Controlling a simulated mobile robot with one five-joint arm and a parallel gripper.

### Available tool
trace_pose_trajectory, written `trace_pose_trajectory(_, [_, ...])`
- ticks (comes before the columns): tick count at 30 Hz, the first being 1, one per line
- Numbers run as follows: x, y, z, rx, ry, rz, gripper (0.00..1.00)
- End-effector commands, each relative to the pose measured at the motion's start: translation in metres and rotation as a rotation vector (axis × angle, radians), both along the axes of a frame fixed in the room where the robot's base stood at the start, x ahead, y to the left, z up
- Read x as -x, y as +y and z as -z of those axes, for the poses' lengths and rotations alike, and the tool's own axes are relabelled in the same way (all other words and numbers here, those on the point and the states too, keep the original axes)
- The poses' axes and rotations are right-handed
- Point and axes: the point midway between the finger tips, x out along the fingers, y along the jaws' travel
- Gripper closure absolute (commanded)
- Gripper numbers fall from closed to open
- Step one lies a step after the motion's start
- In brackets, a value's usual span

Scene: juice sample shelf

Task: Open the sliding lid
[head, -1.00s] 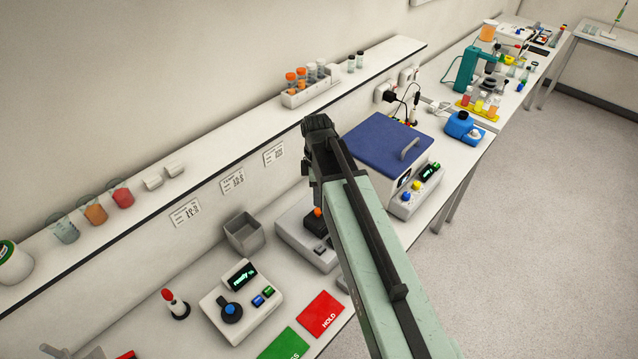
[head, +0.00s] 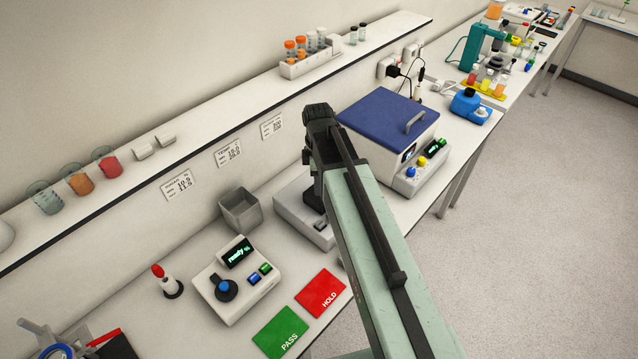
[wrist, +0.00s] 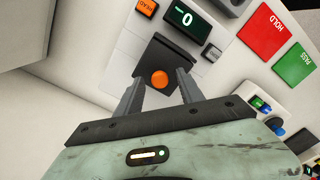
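The sliding lid (wrist: 158,56) is a dark slab with a round orange knob (wrist: 159,80), set on a pale instrument (wrist: 205,62). The instrument also shows in the head view (head: 292,212), where my arm hides the lid and knob. My gripper (wrist: 161,75) is open in the wrist view, one finger on each side of the knob. Whether the fingers touch it I cannot tell. In the head view my gripper (head: 314,192) points down over the instrument.
The instrument has a lit display (wrist: 187,18). Red HOLD (head: 321,292) and green PASS (head: 281,331) mats lie in front. A grey bin (head: 241,209) stands left, a blue-lidded box (head: 388,112) right. A long shelf (head: 215,115) runs behind.

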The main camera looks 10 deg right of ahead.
Motion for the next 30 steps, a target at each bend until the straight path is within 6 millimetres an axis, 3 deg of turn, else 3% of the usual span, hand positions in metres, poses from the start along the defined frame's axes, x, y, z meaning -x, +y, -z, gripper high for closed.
trace_pose_trajectory(1, [0.0000,-0.0002,-0.0004,0.000,0.000,0.000,0.66])
trace_pose_trajectory(5, [0.0000,-0.0004,-0.0004,0.000,0.000,0.001,1.00])
trace_pose_trajectory(30, [0.0000,-0.0015,-0.0003,0.000,0.000,0.002,1.00])
